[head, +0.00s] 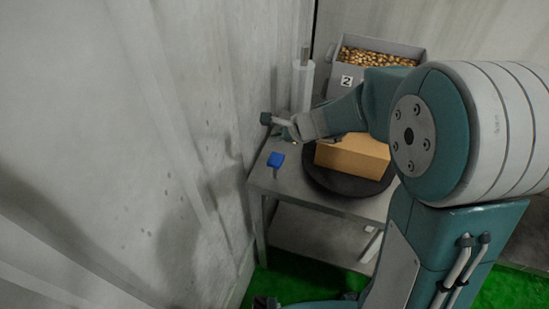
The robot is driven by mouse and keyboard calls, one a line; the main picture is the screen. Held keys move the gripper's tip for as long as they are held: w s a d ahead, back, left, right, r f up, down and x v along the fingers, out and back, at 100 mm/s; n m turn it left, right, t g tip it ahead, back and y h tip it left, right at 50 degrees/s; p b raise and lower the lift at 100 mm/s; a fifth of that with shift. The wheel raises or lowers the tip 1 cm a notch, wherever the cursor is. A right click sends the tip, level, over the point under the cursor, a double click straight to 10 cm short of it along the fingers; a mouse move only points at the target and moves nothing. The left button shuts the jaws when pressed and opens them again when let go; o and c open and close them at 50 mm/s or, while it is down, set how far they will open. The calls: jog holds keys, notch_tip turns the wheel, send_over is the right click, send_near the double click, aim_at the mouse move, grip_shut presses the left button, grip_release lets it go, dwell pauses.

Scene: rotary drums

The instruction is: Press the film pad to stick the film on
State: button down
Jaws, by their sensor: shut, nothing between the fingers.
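A tan cardboard box (352,157) sits on a round dark turntable (333,186) on the grey table. A white upright roll (302,86), which looks like the film, stands behind it near the wall. A small blue block (275,159) lies near the table's left edge; I cannot tell whether it is the film pad. My gripper (286,133) is shut and empty, at the left of the box, above the table's back left part. It is small in view, and I cannot tell whether it touches anything. My arm hides part of the box and turntable.
A grey crate (345,82) marked 2, full of golden-brown round items, stands behind the table. A concrete wall (185,130) runs close along the table's left side. The grey table (300,196) has bare room at its front left. Green floor (310,287) lies below.

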aim_at(277, 158)
notch_tip(277, 158, down, 4)
jog(key=shift+d+f, duration=0.15)
jog(key=shift+f, duration=0.85)
dwell(0.8)
jog(key=shift+f, duration=0.3)
jog(key=shift+s+f, duration=0.1)
jog(key=shift+f, duration=1.1)
dwell(1.2)
jog(key=shift+r, duration=1.65)
jog(key=shift+r, duration=2.5)
